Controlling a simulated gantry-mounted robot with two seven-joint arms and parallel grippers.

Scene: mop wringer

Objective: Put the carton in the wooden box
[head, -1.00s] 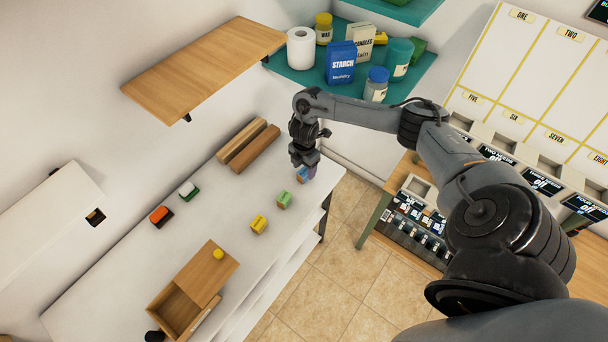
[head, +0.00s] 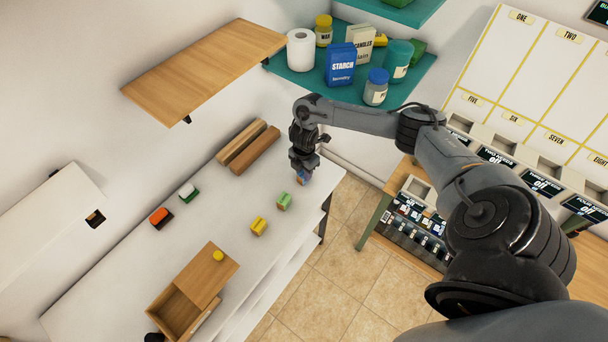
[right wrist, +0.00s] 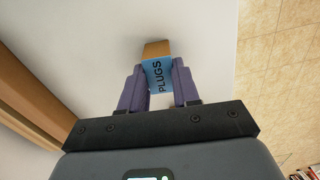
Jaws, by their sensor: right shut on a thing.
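A small blue and brown carton marked PLUGS (right wrist: 158,75) is between the fingers of my right gripper (right wrist: 158,88) in the right wrist view. The gripper is shut on it. In the head view my right gripper (head: 302,170) is at the far right end of the white table and hides most of the carton. The wooden box (head: 172,312) stands at the near end of the table, partly open. Its wooden lid (head: 207,268) has a yellow knob (head: 218,255). My left gripper is not in view.
Green (head: 284,201) and yellow (head: 258,225) cartons stand between my right gripper and the wooden box. Orange (head: 160,218) and green-white (head: 188,192) ones are farther left. Two wooden bars (head: 248,147) lie at the back. A wooden shelf (head: 205,65) overhangs the table's rear.

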